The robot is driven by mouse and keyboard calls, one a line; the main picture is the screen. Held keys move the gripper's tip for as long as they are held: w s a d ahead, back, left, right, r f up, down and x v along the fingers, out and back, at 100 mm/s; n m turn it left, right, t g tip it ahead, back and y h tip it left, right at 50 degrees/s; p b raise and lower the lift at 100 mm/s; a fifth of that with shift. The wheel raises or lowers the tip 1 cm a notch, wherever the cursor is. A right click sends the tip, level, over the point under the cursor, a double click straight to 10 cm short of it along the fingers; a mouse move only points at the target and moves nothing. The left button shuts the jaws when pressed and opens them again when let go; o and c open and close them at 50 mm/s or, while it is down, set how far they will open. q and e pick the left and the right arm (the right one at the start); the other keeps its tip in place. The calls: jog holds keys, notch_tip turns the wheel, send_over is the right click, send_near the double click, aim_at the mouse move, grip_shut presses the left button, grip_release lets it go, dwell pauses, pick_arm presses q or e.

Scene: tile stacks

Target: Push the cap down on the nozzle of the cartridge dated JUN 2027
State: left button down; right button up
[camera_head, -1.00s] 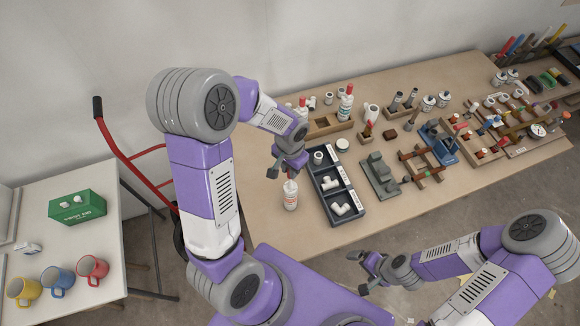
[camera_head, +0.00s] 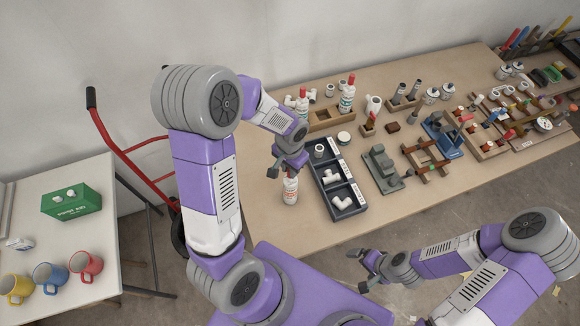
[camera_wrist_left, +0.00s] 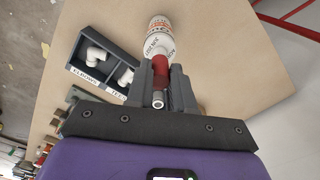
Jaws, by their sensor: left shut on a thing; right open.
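A white cartridge with red print and a red top (camera_head: 290,190) stands upright near the table's front left, beside the dark tray. My left gripper (camera_head: 290,167) is over it, shut on its red top. In the left wrist view the cartridge (camera_wrist_left: 158,38) lies beyond the fingers (camera_wrist_left: 160,80), which flank the red part; a small pale round end shows nearer the camera. Two more red-topped cartridges stand at the back wooden rack, left (camera_head: 302,103) and right (camera_head: 347,95). My right gripper (camera_head: 368,268) is open and empty, off the table's front edge.
The dark compartment tray (camera_head: 328,193) with white pipe fittings is close to the right of the cartridge. A wooden rack (camera_head: 325,124) stands behind. A grey fixture (camera_head: 382,170) and wooden jigs fill the right. Bare tabletop (camera_head: 258,190) lies left of the cartridge.

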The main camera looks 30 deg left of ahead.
dwell(0.3)
pick_arm(q)
jog(key=c, duration=0.9)
grip_release()
jog(key=shift+r, duration=0.15)
jog(key=shift+r+p, duration=2.65)
jog(key=shift+r, duration=0.75)
